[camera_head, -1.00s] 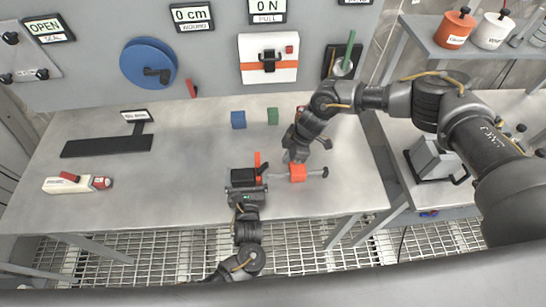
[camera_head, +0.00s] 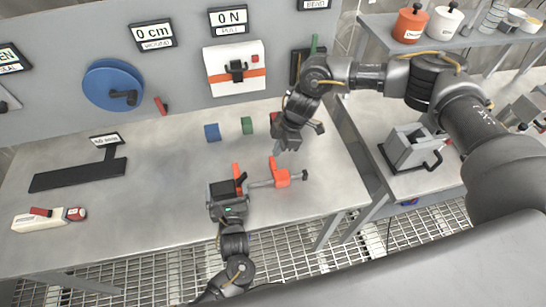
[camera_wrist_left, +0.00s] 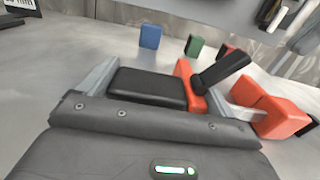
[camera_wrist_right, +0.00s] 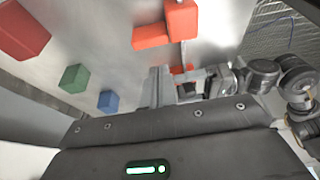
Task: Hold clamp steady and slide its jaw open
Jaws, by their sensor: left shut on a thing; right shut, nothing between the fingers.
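The clamp has an orange fixed jaw (camera_head: 238,178), a grey bar (camera_head: 260,184) and an orange sliding jaw (camera_head: 280,178), with a visible gap between the jaws. My left gripper (camera_head: 226,188) is shut on the clamp's black grip, which shows between its fingers in the left wrist view (camera_wrist_left: 148,88). The orange sliding jaw stands at the right there (camera_wrist_left: 280,115), beyond a black lever (camera_wrist_left: 222,66). My right gripper (camera_head: 283,147) is shut and empty, just behind and apart from the sliding jaw. The sliding jaw also shows in the right wrist view (camera_wrist_right: 170,28).
A blue block (camera_head: 212,132), a green block (camera_head: 247,125) and a red block (camera_head: 275,125) stand near the back panel. A white and red tool (camera_head: 48,217) lies at the left. The table between it and the clamp is clear.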

